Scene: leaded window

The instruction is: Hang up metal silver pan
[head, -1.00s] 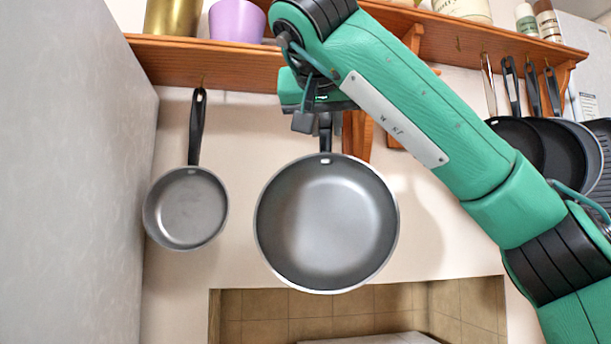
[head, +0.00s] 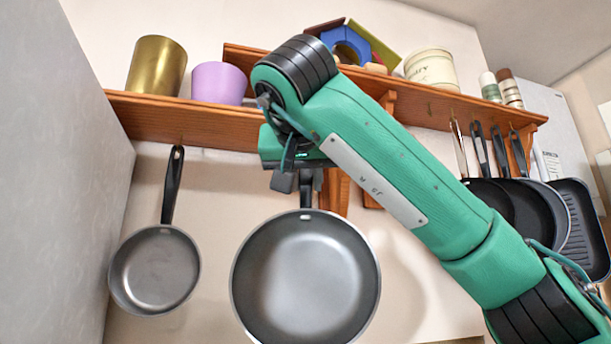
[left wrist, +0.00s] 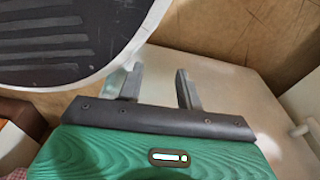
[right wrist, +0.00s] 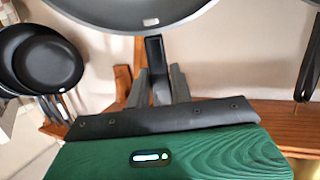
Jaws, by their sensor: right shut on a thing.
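A large silver-grey pan (head: 305,280) hangs down in the head view, its inner face toward me. Its lower edge runs out of the picture. My right gripper (head: 297,181) is shut on the pan's black handle, below the wooden shelf. In the right wrist view my right gripper's fingers (right wrist: 160,80) stand either side of the handle (right wrist: 155,52), with the pan (right wrist: 135,14) at the top edge. My arm hides the shelf edge behind it. My left gripper (left wrist: 158,86) is open and empty in the left wrist view, beside a round, striped, dark object (left wrist: 60,45).
A smaller pan (head: 155,270) hangs from the wooden shelf (head: 225,124) at left. Several dark pans (head: 535,205) hang at right. A gold pot (head: 157,66), a purple pot (head: 218,83) and a cream canister (head: 432,70) stand on top. A grey panel (head: 60,180) bounds the left.

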